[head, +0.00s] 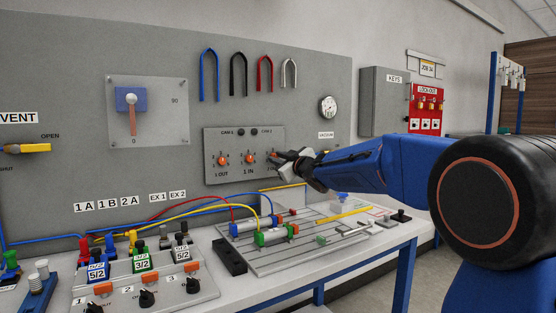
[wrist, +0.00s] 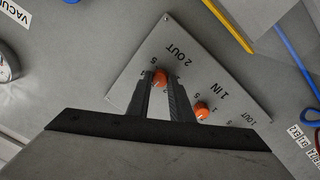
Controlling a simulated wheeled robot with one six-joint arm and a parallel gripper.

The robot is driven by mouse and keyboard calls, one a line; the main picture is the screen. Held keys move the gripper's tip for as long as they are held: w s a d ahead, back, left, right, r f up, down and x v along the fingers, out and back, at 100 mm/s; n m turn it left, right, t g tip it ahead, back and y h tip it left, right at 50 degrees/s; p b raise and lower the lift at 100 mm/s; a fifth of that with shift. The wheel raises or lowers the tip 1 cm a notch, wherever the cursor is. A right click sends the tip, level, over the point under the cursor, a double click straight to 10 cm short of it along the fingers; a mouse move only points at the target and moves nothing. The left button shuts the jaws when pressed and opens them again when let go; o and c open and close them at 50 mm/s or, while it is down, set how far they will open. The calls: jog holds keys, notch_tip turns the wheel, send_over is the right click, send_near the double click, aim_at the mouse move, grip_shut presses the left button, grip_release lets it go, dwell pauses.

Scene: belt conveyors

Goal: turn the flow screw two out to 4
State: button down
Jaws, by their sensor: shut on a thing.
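The grey flow panel (head: 235,177) is on the upright board and carries three orange flow screws in a row. The "1 OUT" screw (head: 221,160) and the "1 IN" screw (head: 249,159) show clearly. The "2 OUT" screw is mostly hidden behind my gripper (head: 284,156) in the head view. In the wrist view the orange "2 OUT" screw (wrist: 160,76) sits between the two fingertips of my gripper (wrist: 161,84), which is shut on it. The "1 IN" screw (wrist: 201,110) stands free beside the right finger. I cannot read the setting of the gripped screw.
Below the panel, a bench (head: 340,241) carries cylinders on a slotted plate, with red, yellow and blue hoses (head: 190,208). A lever plate (head: 148,140) is left of the panel. A gauge (head: 328,107) is at upper right.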

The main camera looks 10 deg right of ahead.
jog(key=m, duration=1.1)
jog(key=shift+h, duration=0.4)
jog(key=shift+f+m, duration=0.1)
jog(key=shift+m, duration=0.2)
jog(key=c, duration=1.6)
grip_release()
jog(key=shift+s, duration=0.1)
